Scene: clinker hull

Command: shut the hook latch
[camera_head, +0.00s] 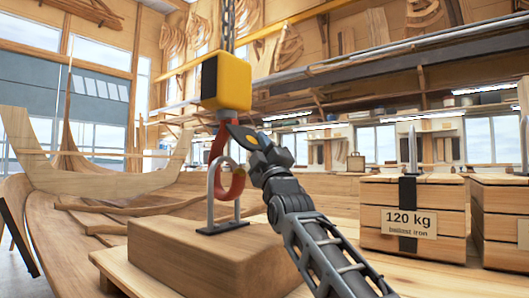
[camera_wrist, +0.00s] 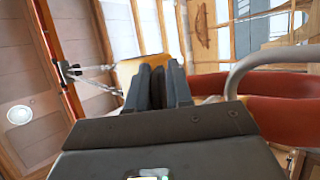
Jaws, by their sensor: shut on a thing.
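A red hook (camera_head: 213,170) hangs under a yellow hoist block (camera_head: 232,82). Its curved lower part passes through a grey upright metal loop (camera_head: 210,211) on a wooden block (camera_head: 190,262). In the wrist view the red hook (camera_wrist: 285,112) and the grey loop (camera_wrist: 262,62) are at the right. My gripper (camera_head: 236,131) is at the upper part of the hook, just below the hoist block. Its fingers (camera_wrist: 158,82) are close together in the wrist view. They are shut on the latch, which they hide almost wholly. I cannot tell the latch's angle.
A crate (camera_head: 385,245) marked 120 kg ballast iron stands to the right, with another beside it. A wooden boat hull (camera_head: 50,215) fills the left. A chain (camera_head: 229,25) runs up from the hoist block. Free bench shows between the wooden block and the crate.

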